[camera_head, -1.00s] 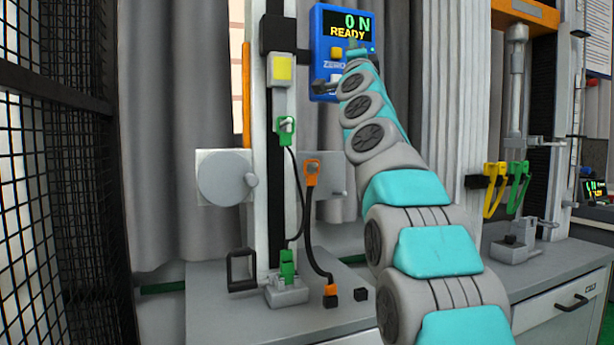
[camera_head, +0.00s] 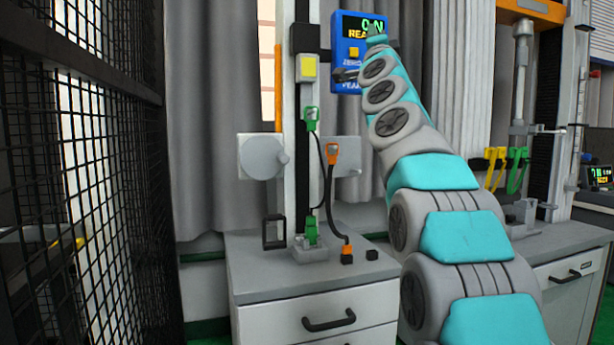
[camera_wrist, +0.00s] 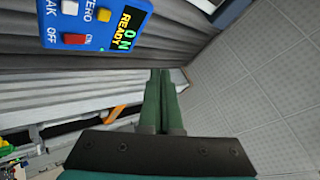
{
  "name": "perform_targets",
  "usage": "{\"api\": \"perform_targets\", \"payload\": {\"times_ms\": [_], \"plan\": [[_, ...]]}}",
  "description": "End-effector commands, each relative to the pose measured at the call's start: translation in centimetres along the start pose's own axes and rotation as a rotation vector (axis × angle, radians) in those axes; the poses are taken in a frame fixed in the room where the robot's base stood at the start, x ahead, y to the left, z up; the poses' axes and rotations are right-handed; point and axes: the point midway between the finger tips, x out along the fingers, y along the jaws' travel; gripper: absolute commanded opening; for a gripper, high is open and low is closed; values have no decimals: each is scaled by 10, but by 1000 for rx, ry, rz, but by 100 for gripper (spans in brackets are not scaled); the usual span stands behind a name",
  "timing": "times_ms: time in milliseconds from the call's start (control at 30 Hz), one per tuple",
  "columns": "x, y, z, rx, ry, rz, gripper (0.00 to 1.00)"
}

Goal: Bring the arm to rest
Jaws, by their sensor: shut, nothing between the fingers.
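My arm (camera_head: 437,205) reaches up and away from the lower right in the head view, its far end in front of the blue display box (camera_head: 350,75). My gripper (camera_wrist: 162,78) shows in the wrist view as two green fingers lying side by side, shut with nothing between them.
A drop tower (camera_head: 300,170) with green and orange connectors stands on a grey cabinet (camera_head: 300,285). Black mesh fencing (camera_head: 80,180) lines the left. Another test stand (camera_head: 522,120) with yellow and green clamps is at the right. Grey curtains (camera_head: 220,110) hang behind.

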Motion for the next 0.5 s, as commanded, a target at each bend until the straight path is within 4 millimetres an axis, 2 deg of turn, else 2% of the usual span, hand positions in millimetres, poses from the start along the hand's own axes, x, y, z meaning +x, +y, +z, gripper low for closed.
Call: {"api": "perform_targets", "payload": {"times_ms": [267, 367, 500], "plan": [[-13, 27, 25, -80, -101, 93, 0], [-22, 39, 37, -121, -155, 138, 0], [-42, 66, 57, -186, -247, 222, 0]]}}
